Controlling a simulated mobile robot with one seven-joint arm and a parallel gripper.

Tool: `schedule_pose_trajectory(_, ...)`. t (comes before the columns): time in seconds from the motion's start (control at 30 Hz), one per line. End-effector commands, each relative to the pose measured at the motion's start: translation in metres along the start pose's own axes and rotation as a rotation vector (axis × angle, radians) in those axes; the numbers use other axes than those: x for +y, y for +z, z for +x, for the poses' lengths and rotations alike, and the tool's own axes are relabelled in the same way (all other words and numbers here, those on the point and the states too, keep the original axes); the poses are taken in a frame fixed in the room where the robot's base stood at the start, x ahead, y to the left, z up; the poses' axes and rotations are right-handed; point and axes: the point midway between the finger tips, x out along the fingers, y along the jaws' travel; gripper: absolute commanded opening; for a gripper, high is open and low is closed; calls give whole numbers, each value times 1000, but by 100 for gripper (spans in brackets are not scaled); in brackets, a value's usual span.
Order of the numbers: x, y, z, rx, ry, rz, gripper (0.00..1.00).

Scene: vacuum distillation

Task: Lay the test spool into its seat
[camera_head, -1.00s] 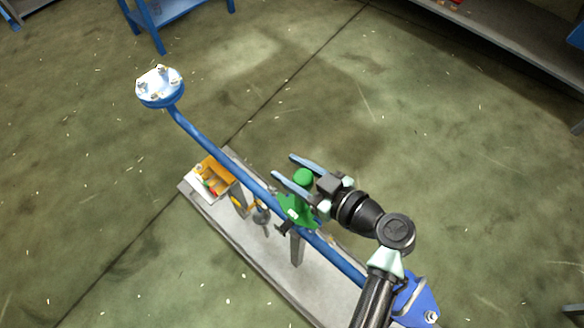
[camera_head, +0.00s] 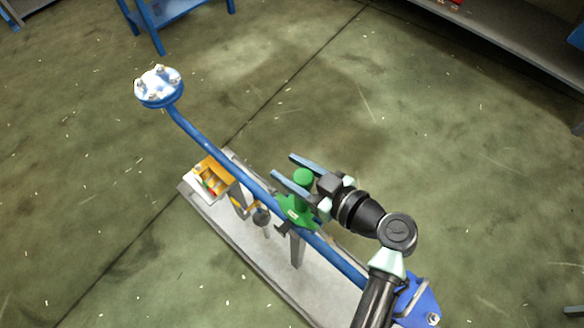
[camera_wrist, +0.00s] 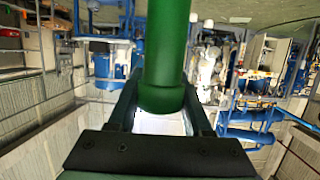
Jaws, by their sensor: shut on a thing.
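The test spool (camera_head: 205,146) is a long blue pipe running diagonally across the head view. A bolted flange (camera_head: 158,86) is at its upper left end, and another blue flange (camera_head: 420,303) shows partly behind my arm at lower right. A green clamp with a round upright handle (camera_head: 303,178) sits on the pipe. My gripper (camera_head: 283,167) is shut on this green handle, one finger on each side. In the wrist view the green handle (camera_wrist: 163,80) stands between the fingers. Grey posts (camera_head: 298,252) stand below the pipe; I cannot tell whether the pipe touches them.
A long grey base (camera_head: 240,244) lies under the pipe. An orange and white box (camera_head: 214,176) with red in it is at its left end. A dark round knob (camera_head: 262,217) stands below the pipe. A blue table (camera_head: 180,12) and a grey shelf (camera_head: 500,45) are farther back; the floor between is clear.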

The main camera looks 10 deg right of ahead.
Motion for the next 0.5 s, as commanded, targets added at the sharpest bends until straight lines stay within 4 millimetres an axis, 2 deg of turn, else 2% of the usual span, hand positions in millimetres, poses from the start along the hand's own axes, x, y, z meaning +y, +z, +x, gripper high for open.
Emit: schedule_pose_trajectory(0.5, 1, -1, 0, 6, 2, -4, 0)
